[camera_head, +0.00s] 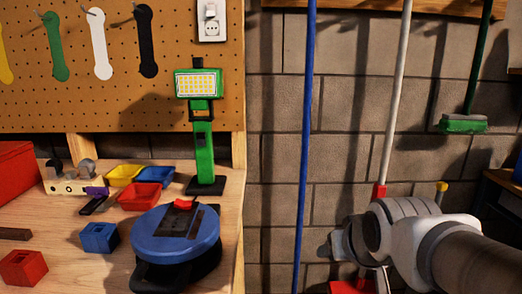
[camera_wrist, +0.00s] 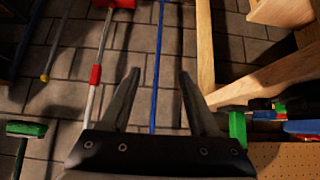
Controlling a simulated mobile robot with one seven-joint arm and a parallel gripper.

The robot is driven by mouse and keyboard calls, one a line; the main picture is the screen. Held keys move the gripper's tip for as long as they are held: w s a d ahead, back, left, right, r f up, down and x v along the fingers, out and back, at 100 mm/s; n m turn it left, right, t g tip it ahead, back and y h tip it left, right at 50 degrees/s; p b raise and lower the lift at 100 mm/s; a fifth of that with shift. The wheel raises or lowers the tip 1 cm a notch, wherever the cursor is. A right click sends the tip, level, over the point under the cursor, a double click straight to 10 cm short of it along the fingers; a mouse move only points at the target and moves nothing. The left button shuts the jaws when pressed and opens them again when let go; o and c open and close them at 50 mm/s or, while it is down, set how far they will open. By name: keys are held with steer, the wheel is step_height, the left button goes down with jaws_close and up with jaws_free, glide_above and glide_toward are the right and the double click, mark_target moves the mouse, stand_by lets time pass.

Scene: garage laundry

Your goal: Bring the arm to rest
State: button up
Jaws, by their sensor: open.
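My gripper shows in the wrist view (camera_wrist: 160,75) with its two dark fingers spread apart and nothing between them. In the head view my white and grey arm comes in from the lower right, and its end is in front of the block wall, right of the workbench (camera_head: 90,262). The fingers are hardly visible in the head view. In the wrist view a blue pole (camera_wrist: 157,60) passes behind the gap between the fingers; I cannot tell how far behind.
A blue round device (camera_head: 175,235), a green work lamp (camera_head: 204,140) and several small bins stand on the bench. A pegboard (camera_head: 110,110) rises behind. A white pole (camera_head: 396,100) and a green brush (camera_head: 463,124) are near my arm.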

steer(key=s+g+p, duration=0.1)
steer(key=s+g, duration=0.2)
steer(key=s, duration=0.9)
step_height(320, 180, up, 24)
steer(key=p, duration=2.4)
steer(key=shift+p, duration=0.3)
